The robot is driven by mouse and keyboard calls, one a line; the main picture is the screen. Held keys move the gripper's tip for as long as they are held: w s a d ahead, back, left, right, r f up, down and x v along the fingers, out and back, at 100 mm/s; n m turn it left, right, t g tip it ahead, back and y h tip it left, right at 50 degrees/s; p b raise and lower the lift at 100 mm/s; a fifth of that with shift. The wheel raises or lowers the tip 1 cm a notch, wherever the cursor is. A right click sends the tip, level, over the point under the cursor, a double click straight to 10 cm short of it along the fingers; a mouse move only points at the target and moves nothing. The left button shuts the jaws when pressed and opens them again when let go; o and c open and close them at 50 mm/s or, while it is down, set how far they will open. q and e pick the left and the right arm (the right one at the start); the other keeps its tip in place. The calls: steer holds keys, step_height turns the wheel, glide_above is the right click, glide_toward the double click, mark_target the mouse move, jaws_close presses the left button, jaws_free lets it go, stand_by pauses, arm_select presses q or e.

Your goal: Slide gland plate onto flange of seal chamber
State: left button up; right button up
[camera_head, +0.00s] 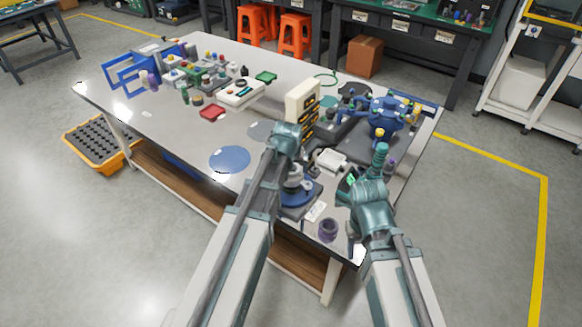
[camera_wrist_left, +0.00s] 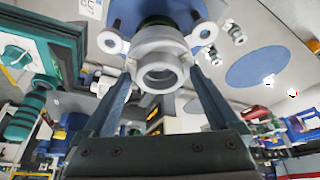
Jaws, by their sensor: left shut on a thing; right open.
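The gland plate (camera_wrist_left: 158,50) is a pale grey ring with a round bore and two side ears with holes. My left gripper (camera_wrist_left: 161,78) is shut on it, one finger on each side, in the left wrist view. A blue-based round stand (camera_head: 298,197), apparently the seal chamber, is below my left wrist in the head view. In the left wrist view a blue disc (camera_wrist_left: 178,10) shows behind the plate. I cannot tell whether plate and flange touch. My right gripper (camera_head: 351,183) is open, right of the stand; its fingertips are mostly hidden.
A beige box with a dark front (camera_head: 302,103) stands just behind my left wrist. A purple cup (camera_head: 328,229) is near the table's front edge. A blue pump-like unit (camera_head: 384,117) stands at the right. A flat blue disc (camera_head: 229,158) lies at left, with bare table around it.

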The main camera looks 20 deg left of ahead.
arm_select(q)
steer(key=shift+f+b, duration=0.75)
steer(key=shift+f, duration=0.1)
steer(key=shift+f, duration=0.1)
steer(key=shift+f, duration=0.1)
steer(key=o, duration=1.4)
steer(key=shift+r, duration=0.2)
steer(key=shift+r+p, duration=2.4)
